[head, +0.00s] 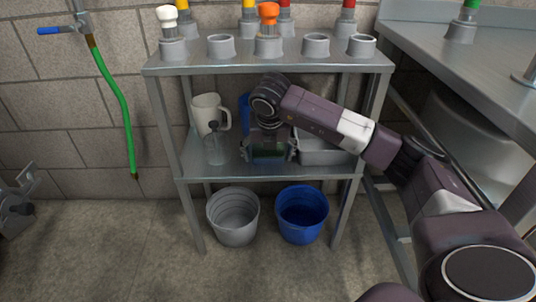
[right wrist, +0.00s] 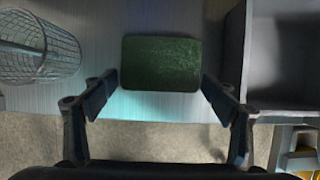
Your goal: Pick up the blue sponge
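In the right wrist view, a rectangular pad with a dark green, rough top (right wrist: 160,63) lies flat on the metal shelf (right wrist: 105,125). This looks like the sponge; only its green face shows clearly, with a bluish tint on the shelf at its near edge. My right gripper (right wrist: 160,85) is open above the shelf, one finger near each side of the pad, with no clear grip on it. In the head view my right gripper (head: 268,150) reaches the lower shelf and mostly covers the pad. My left gripper (head: 18,195) shows only partly at the left edge.
The upper shelf (head: 205,66) hangs above. Grey (head: 234,220) and blue (head: 302,215) buckets stand below.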

